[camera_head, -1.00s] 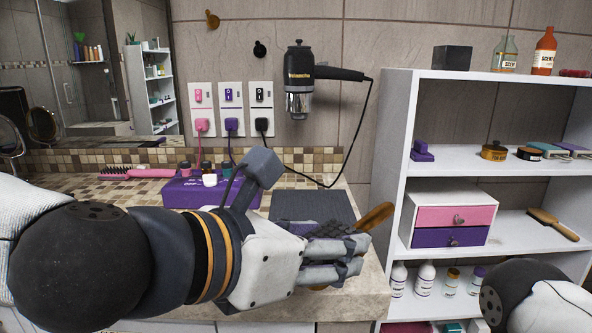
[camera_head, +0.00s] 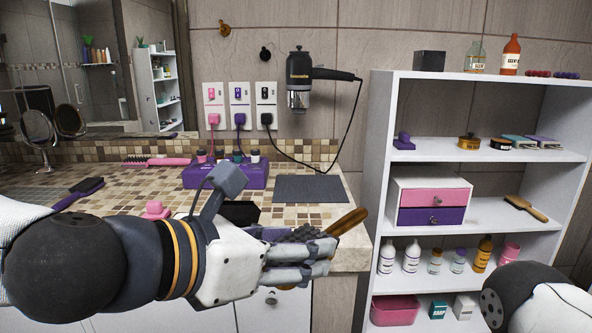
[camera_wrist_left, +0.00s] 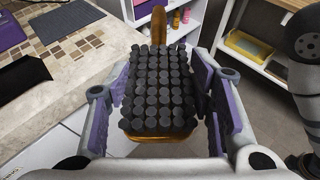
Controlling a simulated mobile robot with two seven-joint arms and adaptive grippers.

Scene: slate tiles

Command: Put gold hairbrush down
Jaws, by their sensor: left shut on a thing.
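The gold hairbrush (camera_head: 347,221) is in my left gripper (camera_head: 308,262), near the counter's right front corner. In the head view its handle points up and right past the fingers, and the gripper hides much of the head. In the left wrist view the brush (camera_wrist_left: 158,92) lies between the purple-padded fingers (camera_wrist_left: 162,108), dark bristles facing the camera and handle pointing away. The tiled counter (camera_head: 120,203) lies to the left and behind. My right gripper is out of view; only part of my right arm shows at the lower right.
A dark mat (camera_head: 310,188) lies on the counter beside a purple box (camera_head: 225,178). A purple-handled brush (camera_head: 80,192) and a pink brush (camera_head: 158,162) lie further left. White shelves (camera_head: 385,150) stand at the right, holding a wooden brush (camera_head: 525,207), drawers and bottles.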

